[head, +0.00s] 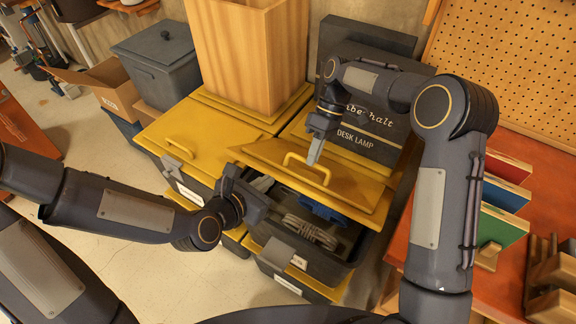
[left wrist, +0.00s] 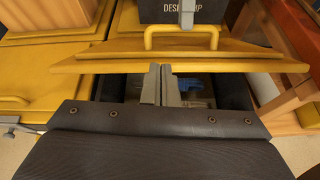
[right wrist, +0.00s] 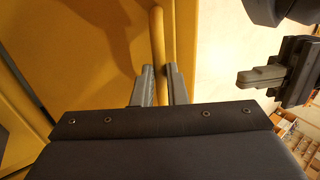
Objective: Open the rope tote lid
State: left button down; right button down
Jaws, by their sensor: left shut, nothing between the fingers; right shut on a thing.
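The rope tote (head: 338,270) is a dark bin with its yellow lid (head: 352,196) raised at the front, partly open and tilted. Coiled grey rope (head: 308,232) and a blue item (head: 325,210) show inside. My right gripper (head: 315,158) is shut on the lid's yellow bar handle (head: 294,158); the handle also shows between its fingers in the right wrist view (right wrist: 157,45). My left gripper (head: 262,185) is shut and empty by the tote's opening, near the lid's front edge. In the left wrist view its fingertips (left wrist: 159,72) overlap that edge; contact is unclear.
A black desk lamp box (head: 365,140) stands behind the lid. A tall wooden box (head: 250,50) stands on the neighbouring yellow lids. A closed yellow-lidded tote (head: 185,148) is at left. An orange bench (head: 515,170) with coloured panels is at right. Floor is clear at lower left.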

aim_at(296, 157)
jog(key=shift+w+d+f, duration=0.25)
jog(key=shift+d, duration=0.1)
pick_arm(q)
jog(key=shift+n, duration=0.5)
jog(key=x, duration=1)
jog(key=shift+w+d, duration=0.15)
jog(key=shift+d, duration=0.1)
jog(key=shift+w+d+r, duration=0.3)
jog(key=shift+w+r, duration=0.15)
jog(key=shift+r, duration=0.3)
jog(key=shift+f, duration=0.1)
pick_arm(e)
jog(key=c, duration=1.5)
grip_release()
jog(key=shift+o, duration=0.2)
jog(key=shift+a, duration=0.15)
